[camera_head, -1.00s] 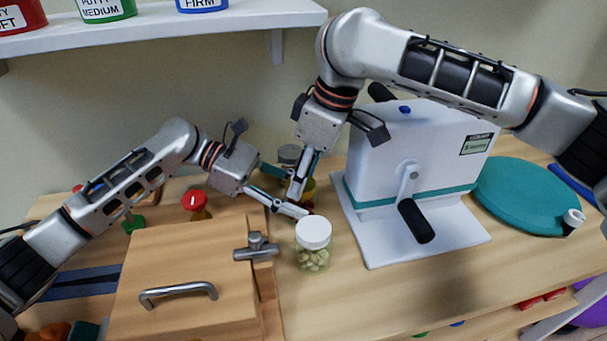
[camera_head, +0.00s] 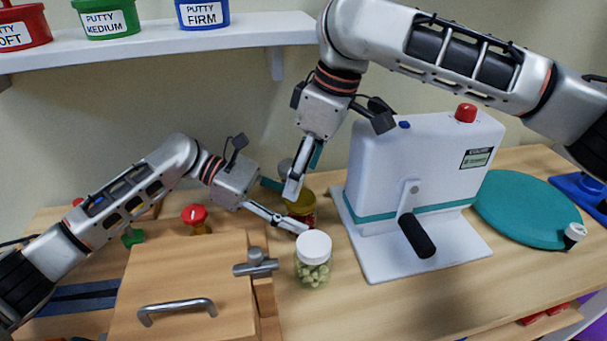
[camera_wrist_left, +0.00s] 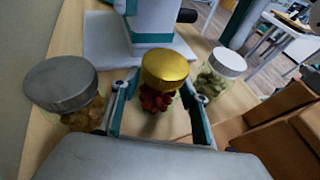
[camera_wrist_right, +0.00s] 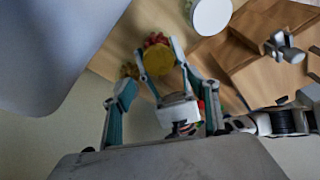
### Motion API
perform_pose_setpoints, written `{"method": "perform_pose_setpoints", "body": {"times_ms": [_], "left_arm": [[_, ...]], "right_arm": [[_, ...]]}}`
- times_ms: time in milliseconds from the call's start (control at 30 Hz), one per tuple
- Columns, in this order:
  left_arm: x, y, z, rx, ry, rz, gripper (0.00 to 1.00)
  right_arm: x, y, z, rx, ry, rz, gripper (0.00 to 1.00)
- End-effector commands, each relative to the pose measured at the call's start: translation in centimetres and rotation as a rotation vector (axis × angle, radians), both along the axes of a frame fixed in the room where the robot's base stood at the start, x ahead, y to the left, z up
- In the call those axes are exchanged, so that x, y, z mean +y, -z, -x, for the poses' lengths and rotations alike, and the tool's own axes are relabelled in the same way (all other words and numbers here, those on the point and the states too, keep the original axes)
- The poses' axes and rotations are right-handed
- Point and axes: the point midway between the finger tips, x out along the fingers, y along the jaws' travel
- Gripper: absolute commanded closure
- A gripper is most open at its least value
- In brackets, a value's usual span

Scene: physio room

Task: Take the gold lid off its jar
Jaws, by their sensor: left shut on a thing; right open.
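The gold lid (camera_head: 302,205) sits on its jar of red contents (camera_head: 311,220), behind the white-lidded jar. In the left wrist view the gold lid (camera_wrist_left: 165,67) is on top of the jar, with red pieces (camera_wrist_left: 155,98) below it. My left gripper (camera_head: 300,226) is shut on this jar's body from the left, below the lid. My right gripper (camera_head: 291,192) is open and empty, pointing down, close to the lid. In the right wrist view the lid (camera_wrist_right: 158,60) shows beyond its spread fingers, with no visible contact.
A white-lidded jar (camera_head: 313,247) stands in front, and a grey-lidded jar (camera_wrist_left: 62,83) stands nearby. A white machine with a crank (camera_head: 385,165) is at right. A wooden box with a handle (camera_head: 190,280) is at left.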

Motion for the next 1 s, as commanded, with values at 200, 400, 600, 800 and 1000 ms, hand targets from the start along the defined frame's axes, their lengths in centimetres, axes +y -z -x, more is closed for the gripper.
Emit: {"method": "perform_pose_setpoints", "body": {"times_ms": [200,400,600,800,1000], "left_arm": [[0.1,0.2,0.0,0.001,-0.001,-0.002,1.00],[0.1,0.2,0.0,0.001,-0.001,-0.003,1.00],[0.1,0.2,0.0,0.001,-0.001,-0.002,1.00],[0.0,0.2,0.0,0.001,-0.001,-0.002,1.00],[0.0,0.2,0.0,0.002,0.000,-0.002,1.00]], "right_arm": [[0.9,-1.4,0.9,0.011,0.142,0.017,0.41],[1.7,-3.6,2.3,0.024,0.461,0.040,0.41],[1.5,-5.4,3.2,0.020,0.813,0.041,0.41],[0.9,-6.5,3.5,0.003,1.076,0.020,0.41],[0.5,-6.7,3.6,0.001,1.183,0.007,0.41]]}}
